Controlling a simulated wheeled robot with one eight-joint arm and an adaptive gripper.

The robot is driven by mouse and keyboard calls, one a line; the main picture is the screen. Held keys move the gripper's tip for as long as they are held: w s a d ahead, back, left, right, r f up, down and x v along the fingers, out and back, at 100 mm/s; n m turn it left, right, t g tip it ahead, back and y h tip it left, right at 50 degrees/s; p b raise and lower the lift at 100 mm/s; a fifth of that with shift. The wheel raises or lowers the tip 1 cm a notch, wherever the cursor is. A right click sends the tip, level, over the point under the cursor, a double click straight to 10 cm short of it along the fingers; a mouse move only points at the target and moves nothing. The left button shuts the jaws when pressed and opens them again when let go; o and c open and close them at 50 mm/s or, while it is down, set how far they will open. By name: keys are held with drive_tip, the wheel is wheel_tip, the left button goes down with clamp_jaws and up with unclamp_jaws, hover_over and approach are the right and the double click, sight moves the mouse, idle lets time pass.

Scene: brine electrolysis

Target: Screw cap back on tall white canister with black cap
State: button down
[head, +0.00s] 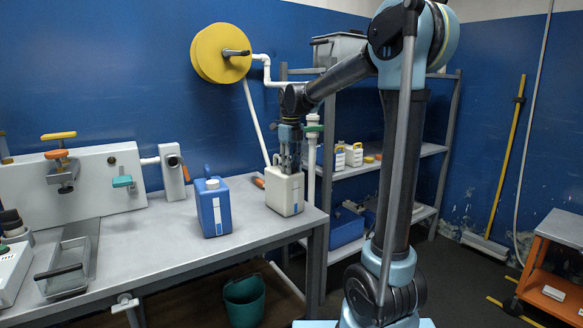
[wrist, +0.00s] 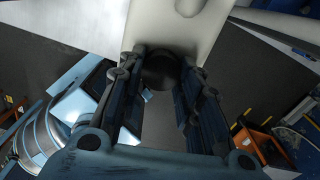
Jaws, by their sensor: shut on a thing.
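The tall white canister (head: 285,194) stands upright on the grey bench, near its right end. In the wrist view, my gripper (wrist: 160,78) is shut on the round black cap (wrist: 159,70), with one finger on each side. The white canister (wrist: 150,28) shows right beside the cap there. I cannot tell whether the cap is seated on the neck or just above it.
A blue jug (head: 213,207) with a pale cap stands left of the canister, with a small gap. A shelf rack (head: 389,160) with small bottles is behind, right. A white pipe (head: 312,165) runs close behind the canister.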

drive_tip(key=shift+m, duration=1.1)
drive_tip(key=c, duration=1.1)
unclamp_jaws()
drive_tip(key=shift+o, duration=0.2)
drive_tip(key=shift+r, duration=2.25)
